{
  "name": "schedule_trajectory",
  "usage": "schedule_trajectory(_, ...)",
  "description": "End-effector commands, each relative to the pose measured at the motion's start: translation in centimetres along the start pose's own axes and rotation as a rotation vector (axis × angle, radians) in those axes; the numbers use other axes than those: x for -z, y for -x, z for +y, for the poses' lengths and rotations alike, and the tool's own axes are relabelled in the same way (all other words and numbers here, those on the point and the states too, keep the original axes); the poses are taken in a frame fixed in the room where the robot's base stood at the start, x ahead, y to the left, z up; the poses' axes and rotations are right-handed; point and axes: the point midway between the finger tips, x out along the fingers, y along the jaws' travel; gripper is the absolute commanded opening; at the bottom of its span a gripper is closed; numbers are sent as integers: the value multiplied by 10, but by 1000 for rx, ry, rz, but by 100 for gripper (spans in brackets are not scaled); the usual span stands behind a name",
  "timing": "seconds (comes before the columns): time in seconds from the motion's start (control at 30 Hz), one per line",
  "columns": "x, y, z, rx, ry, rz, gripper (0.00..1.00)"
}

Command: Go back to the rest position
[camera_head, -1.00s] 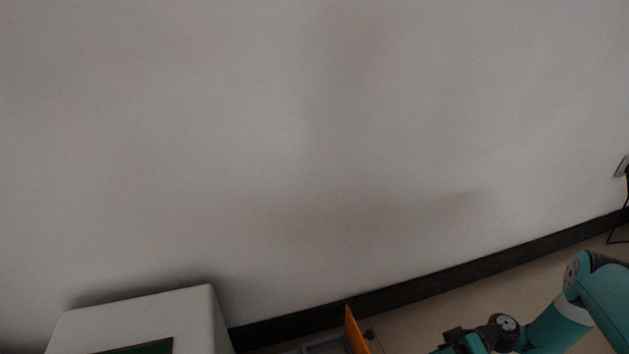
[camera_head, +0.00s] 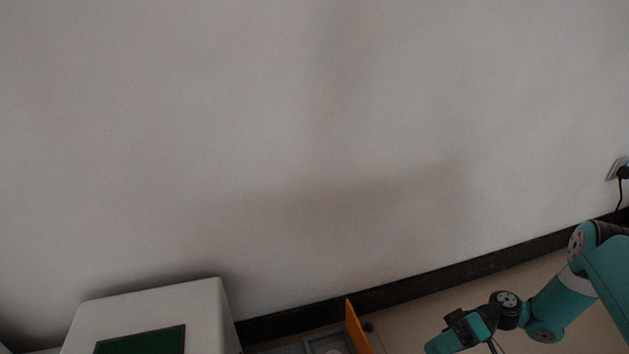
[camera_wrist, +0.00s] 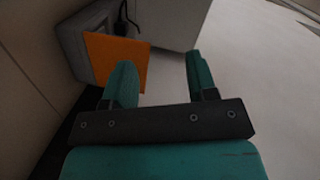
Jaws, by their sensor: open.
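My gripper (camera_wrist: 161,86) shows in the wrist view with its two teal fingers spread apart and nothing between them. Behind the left finger is an orange panel (camera_wrist: 118,62), apparently on a grey box. In the head view my teal arm enters from the lower right, and its wrist end (camera_head: 458,332) is near the bottom edge; the fingertips cannot be made out there. The orange panel (camera_head: 355,325) stands to the left of my wrist in the head view, with a gap between.
A white cabinet-like block (camera_head: 205,305) with a dark green panel (camera_head: 140,342) stands at the lower left. A pale wall (camera_head: 300,150) with a black skirting (camera_head: 440,282) fills most of the view. A socket with a plug (camera_head: 618,171) is at the right. Tan floor shows beside my arm.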

Motion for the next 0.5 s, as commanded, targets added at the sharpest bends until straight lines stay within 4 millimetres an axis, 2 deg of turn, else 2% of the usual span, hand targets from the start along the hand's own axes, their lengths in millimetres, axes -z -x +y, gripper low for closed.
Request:
schedule_trajectory(0.27,53,11,-57,-111,-37,-105,52)
schedule_trajectory(0.37,79,12,-92,-178,-56,-158,52)
schedule_trajectory(0.5,114,7,-152,-293,-81,-231,52)
